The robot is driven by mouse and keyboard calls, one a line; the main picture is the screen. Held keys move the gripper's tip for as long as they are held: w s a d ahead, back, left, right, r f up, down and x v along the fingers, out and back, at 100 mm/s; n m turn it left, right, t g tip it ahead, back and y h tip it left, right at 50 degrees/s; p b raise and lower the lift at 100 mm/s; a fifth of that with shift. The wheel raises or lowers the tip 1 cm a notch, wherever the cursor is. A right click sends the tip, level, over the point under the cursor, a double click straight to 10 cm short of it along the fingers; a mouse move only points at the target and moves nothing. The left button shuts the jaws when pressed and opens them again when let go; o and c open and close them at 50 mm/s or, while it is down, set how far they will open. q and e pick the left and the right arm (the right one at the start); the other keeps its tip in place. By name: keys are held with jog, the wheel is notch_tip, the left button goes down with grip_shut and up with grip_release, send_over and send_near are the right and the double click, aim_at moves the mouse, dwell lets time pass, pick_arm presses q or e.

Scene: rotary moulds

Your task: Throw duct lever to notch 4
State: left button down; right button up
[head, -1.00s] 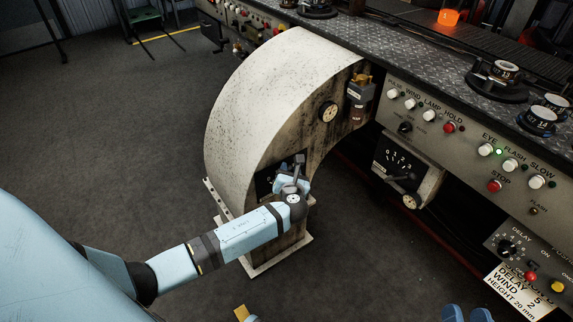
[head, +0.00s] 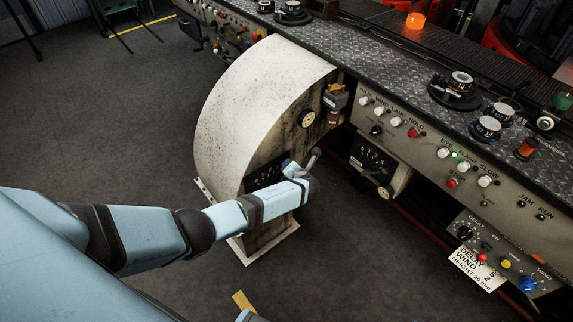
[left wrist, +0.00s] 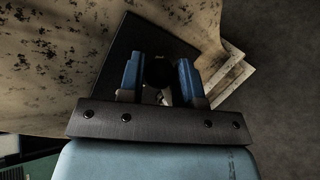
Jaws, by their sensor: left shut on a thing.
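The duct (head: 255,85) is a large curved, stained cream casing beside the long console. A dark notch plate (head: 264,176) is set low in its side, partly behind my arm; its figures cannot be read. The duct lever (head: 315,154) shows as a grey handle at the plate's right. My left gripper (head: 296,168) is at the lever, shut on it. In the left wrist view, the blue fingers (left wrist: 160,80) stand either side of a dark round knob (left wrist: 158,70), with the dark plate behind. I cannot tell which notch the lever is in. My right gripper is out of view.
A second dark dial plate with a lever (head: 372,158) hangs under the console, right of the duct. The button panel (head: 425,145) runs along the console's front. A round gauge (head: 307,118) sits on the duct's side. Floor left of the duct is clear.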

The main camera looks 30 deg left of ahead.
pick_arm(q)
jog(key=shift+w+f+m+g, duration=0.2)
jog(key=shift+w+m+g, duration=0.1)
jog(key=shift+w, duration=0.05)
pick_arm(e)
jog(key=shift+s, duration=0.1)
pick_arm(q)
jog(key=c, duration=0.8)
grip_release()
jog(key=shift+c, duration=0.2)
jog(key=shift+f, duration=0.1)
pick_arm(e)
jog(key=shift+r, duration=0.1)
pick_arm(q)
jog(key=shift+p+v, duration=2.8)
jog(key=shift+v, duration=4.1)
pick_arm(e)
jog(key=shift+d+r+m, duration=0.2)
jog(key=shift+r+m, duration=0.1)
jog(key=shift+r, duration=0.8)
